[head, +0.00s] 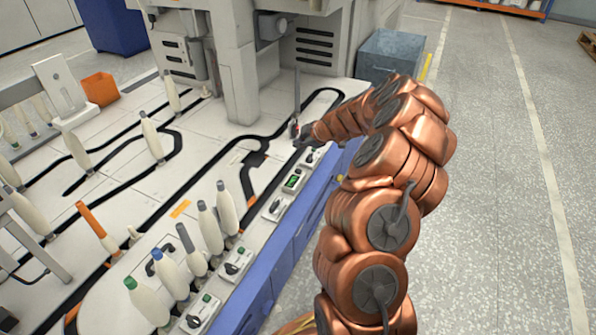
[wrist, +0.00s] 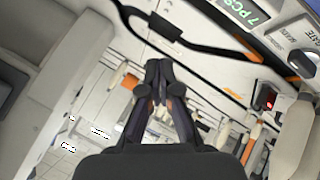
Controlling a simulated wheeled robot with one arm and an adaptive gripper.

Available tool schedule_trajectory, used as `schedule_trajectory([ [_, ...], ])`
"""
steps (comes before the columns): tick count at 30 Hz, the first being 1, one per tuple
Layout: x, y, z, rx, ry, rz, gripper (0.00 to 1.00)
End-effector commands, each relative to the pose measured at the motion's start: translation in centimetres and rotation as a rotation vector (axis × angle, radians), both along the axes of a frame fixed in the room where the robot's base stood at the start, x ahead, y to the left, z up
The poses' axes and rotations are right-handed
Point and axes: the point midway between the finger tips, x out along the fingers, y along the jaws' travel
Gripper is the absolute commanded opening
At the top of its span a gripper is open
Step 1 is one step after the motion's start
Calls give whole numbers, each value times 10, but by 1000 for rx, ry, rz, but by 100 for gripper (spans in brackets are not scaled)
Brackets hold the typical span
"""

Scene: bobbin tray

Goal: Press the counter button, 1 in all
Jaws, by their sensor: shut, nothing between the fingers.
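The counter is a small box on the near edge of the white table, with a green display (head: 293,181) in the head view. In the wrist view its display reads "7 PCS" (wrist: 240,12), cut by the top edge. I cannot make out its button clearly in either view. My gripper (head: 296,130) is over the table, beyond the counter in the head view, and appears apart from it. In the wrist view my gripper (wrist: 158,68) has its two dark fingertips together, with nothing between them.
Switch boxes with black knobs line the table edge, including one knob (wrist: 303,61) marked "GATE". White bobbins (head: 228,208) stand near the front. A grey machine column (head: 238,80) rises behind. An orange bin (head: 100,89) sits at the left. Open floor lies to the right.

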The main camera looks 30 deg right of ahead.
Motion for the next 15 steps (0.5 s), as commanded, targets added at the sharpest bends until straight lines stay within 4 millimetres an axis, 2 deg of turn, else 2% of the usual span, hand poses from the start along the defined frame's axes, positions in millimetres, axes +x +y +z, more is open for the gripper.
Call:
schedule_trajectory([
  [5, 0, 1, -14, 3, 1, -1, 0],
  [15, -1, 1, -56, 5, 3, 0, 0],
])
